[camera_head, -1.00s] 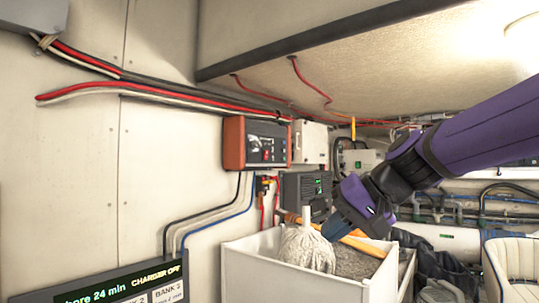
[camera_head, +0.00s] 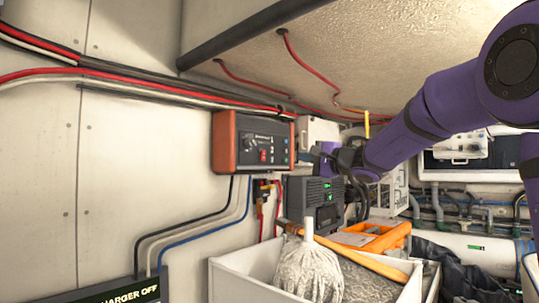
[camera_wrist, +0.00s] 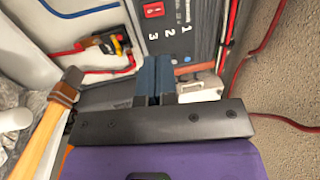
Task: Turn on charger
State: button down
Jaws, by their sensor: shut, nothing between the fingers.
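A dark control box with orange-red ends (camera_head: 252,142) is fixed to the left wall. Its front carries a red switch (camera_head: 263,156) and small markings too blurred to read. In the wrist view its panel (camera_wrist: 177,40) shows the numbers 1, 2, 3 and the red switch (camera_wrist: 153,10). The display (camera_head: 120,294) at the lower left reads "CHARGER OFF". My gripper (camera_head: 320,150) is just right of the box, apart from the switch. In the wrist view its blue fingers (camera_wrist: 154,77) are together and empty, pointing at the panel's lower part.
A dark unit with a green display (camera_head: 323,203) is below my gripper. The sloped ceiling (camera_head: 350,60) is close above.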

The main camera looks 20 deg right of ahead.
aim_at(264, 152)
jog(key=shift+w+r, duration=0.1)
jog(key=shift+w, duration=0.05)
jog(key=x, duration=1.3)
jog(key=shift+w+a+r, duration=0.1)
jog(key=shift+w+a, duration=0.1)
jog(key=shift+w, duration=0.15)
jog(key=shift+w+a, duration=0.1)
jog(key=shift+w, duration=0.05)
